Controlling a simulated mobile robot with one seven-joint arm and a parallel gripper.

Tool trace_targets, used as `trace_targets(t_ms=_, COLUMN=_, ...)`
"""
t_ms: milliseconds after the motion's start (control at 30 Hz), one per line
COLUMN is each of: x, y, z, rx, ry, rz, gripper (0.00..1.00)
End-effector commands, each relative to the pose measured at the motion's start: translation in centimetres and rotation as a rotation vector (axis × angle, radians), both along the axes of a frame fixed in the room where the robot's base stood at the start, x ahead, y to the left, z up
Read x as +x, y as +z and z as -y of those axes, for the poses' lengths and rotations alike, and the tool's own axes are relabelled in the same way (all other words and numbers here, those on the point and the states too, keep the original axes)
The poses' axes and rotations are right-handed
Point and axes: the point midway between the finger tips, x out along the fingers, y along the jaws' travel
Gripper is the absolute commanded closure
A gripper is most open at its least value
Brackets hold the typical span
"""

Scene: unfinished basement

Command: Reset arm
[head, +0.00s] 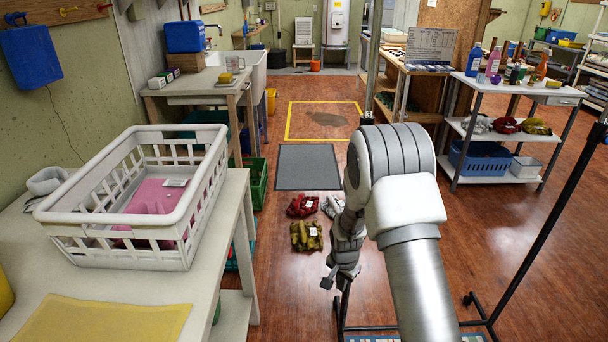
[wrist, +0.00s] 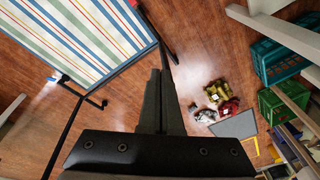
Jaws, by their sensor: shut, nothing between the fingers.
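My arm reaches forward from the bottom right of the head view, bends at a large grey joint and hangs downward. My gripper (head: 338,278) is at its lower end, above the wood floor and to the right of the clothes there. In the wrist view my gripper (wrist: 160,74) shows as two dark fingers, close together and shut, with nothing held. The floor lies some way below the fingertips.
A white basket (head: 75,215) with pink cloth stands on the left table (head: 235,215). Red (head: 302,205), olive (head: 307,236) and whitish (head: 333,206) bundles lie before a grey mat (head: 308,167). A striped panel (wrist: 75,35) fills the wrist view's upper left. A cart (head: 480,84) stands right.

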Motion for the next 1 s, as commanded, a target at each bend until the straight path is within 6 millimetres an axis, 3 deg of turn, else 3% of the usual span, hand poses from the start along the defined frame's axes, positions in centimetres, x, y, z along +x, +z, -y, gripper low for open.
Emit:
trace_targets(t_ms=33, x=0.1, y=2.6, z=0.1, rx=0.001, ry=0.018, rz=0.016, gripper=1.00)
trace_targets(t_ms=100, x=-0.2, y=5.6, z=0.3, rx=0.000, ry=0.049, rz=0.030, gripper=1.00)
trace_targets(t_ms=267, x=-1.5, y=12.0, z=0.8, rx=-0.006, ry=0.117, rz=0.059, gripper=1.00)
trace_targets(t_ms=500, x=-5.0, y=20.5, z=1.5, rx=-0.022, ry=0.226, rz=0.105, gripper=1.00)
trace_targets(t_ms=700, x=-9.0, y=26.4, z=2.2, rx=-0.045, ry=0.317, rz=0.145, gripper=1.00)
trace_targets(t_ms=1000, x=-16.5, y=32.6, z=3.0, rx=-0.093, ry=0.456, rz=0.203, gripper=1.00)
